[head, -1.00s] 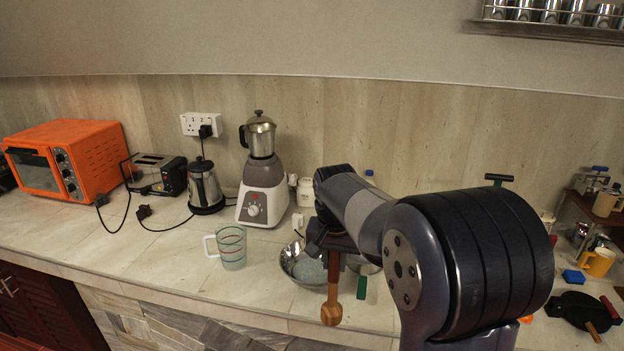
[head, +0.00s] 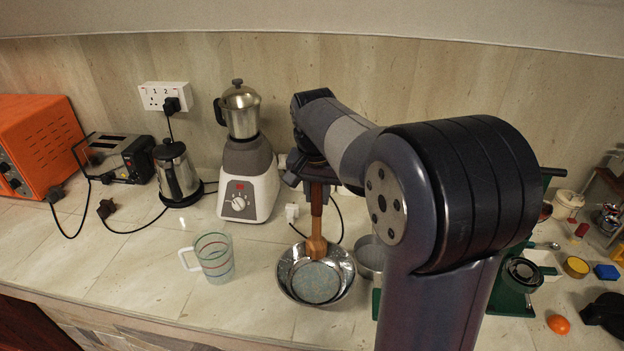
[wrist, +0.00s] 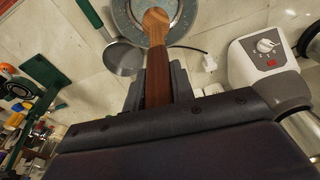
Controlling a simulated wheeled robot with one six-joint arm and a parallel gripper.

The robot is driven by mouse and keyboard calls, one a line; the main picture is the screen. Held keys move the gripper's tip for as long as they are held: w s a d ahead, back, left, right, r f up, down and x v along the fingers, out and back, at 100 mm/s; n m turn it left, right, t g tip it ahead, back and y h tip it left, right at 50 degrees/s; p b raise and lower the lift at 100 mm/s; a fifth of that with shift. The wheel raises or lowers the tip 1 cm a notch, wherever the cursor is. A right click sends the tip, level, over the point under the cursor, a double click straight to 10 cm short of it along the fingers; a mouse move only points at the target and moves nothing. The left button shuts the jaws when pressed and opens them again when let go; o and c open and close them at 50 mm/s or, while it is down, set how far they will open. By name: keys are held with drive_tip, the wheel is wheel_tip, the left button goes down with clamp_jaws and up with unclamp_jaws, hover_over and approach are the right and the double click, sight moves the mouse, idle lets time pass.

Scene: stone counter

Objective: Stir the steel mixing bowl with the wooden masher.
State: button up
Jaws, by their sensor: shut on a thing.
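The steel mixing bowl (head: 346,268) stands on the counter with a round, speckled grey-blue surface inside it. My gripper (head: 317,184) is above the bowl, toward its far side, and is shut on the wooden masher (head: 316,243). The masher hangs nearly upright, its paler head lowest, overlapping the bowl's far inner part. I cannot tell whether the head touches anything. In the wrist view, the masher (wrist: 156,62) runs from between my fingers (wrist: 159,85) toward the bowl (wrist: 197,14), which is cut off by the top edge.
A small steel pan (head: 369,258) sits close to the bowl's right. A clear measuring cup (head: 214,260) stands to the left, with free counter between. A blender (head: 246,180) and kettle (head: 176,176) stand behind left. A green device (head: 512,292) is at the right.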

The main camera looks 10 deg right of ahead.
sight(318, 237)
drive_tip(key=shift+s+f+b, duration=0.15)
drive_tip(key=shift+f+b, duration=0.3)
drive_tip(key=shift+f, duration=0.1)
drive_tip(key=shift+f+b, duration=4.65)
drive_tip(key=shift+f, duration=1.75)
drive_tip(key=shift+d, duration=0.15)
